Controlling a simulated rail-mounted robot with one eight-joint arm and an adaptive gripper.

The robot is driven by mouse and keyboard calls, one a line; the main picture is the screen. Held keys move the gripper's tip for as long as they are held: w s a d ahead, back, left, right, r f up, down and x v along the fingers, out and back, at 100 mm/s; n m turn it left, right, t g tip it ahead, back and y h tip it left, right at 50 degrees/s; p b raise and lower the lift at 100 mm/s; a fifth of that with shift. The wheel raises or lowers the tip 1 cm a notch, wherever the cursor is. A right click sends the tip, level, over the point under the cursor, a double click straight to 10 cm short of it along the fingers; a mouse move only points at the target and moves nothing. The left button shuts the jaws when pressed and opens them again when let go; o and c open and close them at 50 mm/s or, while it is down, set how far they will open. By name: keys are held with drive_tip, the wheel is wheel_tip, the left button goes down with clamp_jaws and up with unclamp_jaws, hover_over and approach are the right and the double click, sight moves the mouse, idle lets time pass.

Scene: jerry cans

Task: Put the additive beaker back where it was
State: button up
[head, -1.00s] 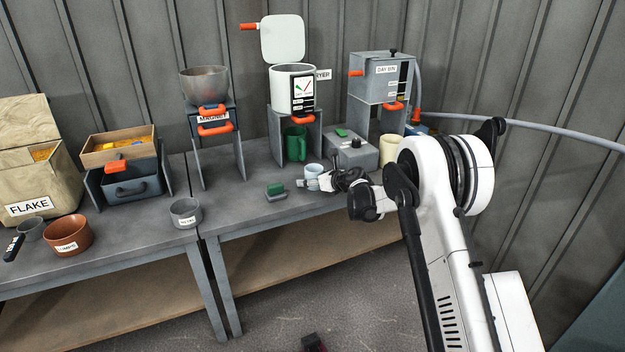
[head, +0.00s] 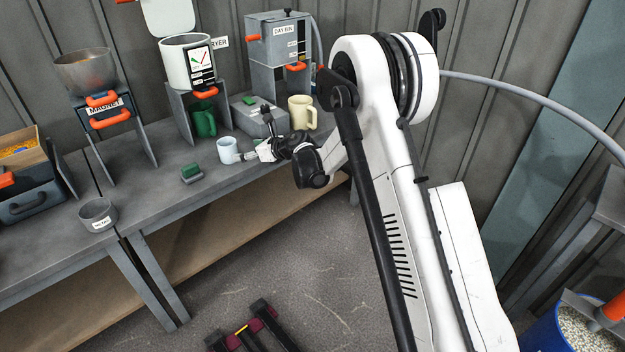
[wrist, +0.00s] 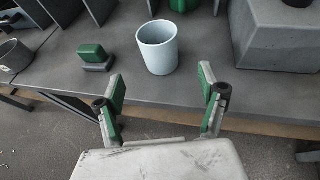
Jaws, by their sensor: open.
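A pale blue beaker (head: 228,150) stands upright on the grey bench near its front edge; no label is readable on it, so I cannot confirm it is the additive beaker. It also shows in the wrist view (wrist: 157,48), apparently empty. My gripper (head: 247,156) is just right of it in the head view. In the wrist view my gripper (wrist: 163,90) is open, its two green-padded fingers spread wide. The beaker stands just beyond the fingertips, roughly centred between them, and nothing is held.
A green-topped block (head: 191,173) lies left of the beaker. A green mug (head: 204,121) stands behind it under the fryer stand. A grey box (head: 258,118) and cream mug (head: 301,112) stand to the right. Bare bench lies around the beaker.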

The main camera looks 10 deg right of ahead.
drive_tip(key=s+d+r+m+t+h, duration=0.15)
drive_tip(key=r+m, duration=0.25)
drive_tip(key=r, duration=0.4)
drive_tip(key=d+r+m+t, duration=0.3)
drive_tip(key=r, duration=0.5)
drive_tip(key=s+d+r+m+t, duration=0.1)
drive_tip(key=d+r+m+t, duration=0.2)
drive_tip(key=r, duration=0.5)
drive_tip(key=s+d+r+m+h, duration=0.8)
drive_tip(key=s+d+r+m, duration=0.2)
drive_tip(key=m, duration=0.4)
drive_tip(key=s+d+f+m+g+h, duration=0.2)
drive_tip(key=s+d+m, duration=0.3)
drive_tip(key=s, duration=0.4)
drive_tip(key=s+d+f+m+g+h, duration=0.1)
drive_tip(key=s+d+f+m+g, duration=0.15)
drive_tip(key=s+m, duration=0.65)
drive_tip(key=s+a+f+m+g+y, duration=0.1)
drive_tip(key=s+f+m+g, duration=0.1)
drive_tip(key=s+f, duration=0.2)
drive_tip(key=s+a+f+m+g+y, duration=0.1)
drive_tip(key=s+f, duration=0.4)
drive_tip(key=s, duration=0.5)
drive_tip(key=s+a+f+m+g+y, duration=0.1)
drive_tip(key=s+a+f+m+g, duration=0.1)
drive_tip(key=s, duration=0.6)
wheel_tip(320, 180, down, 2)
drive_tip(key=shift+a+f+m+g, duration=0.2)
drive_tip(key=shift+m+g, duration=0.2)
drive_tip(key=shift+m, duration=0.5)
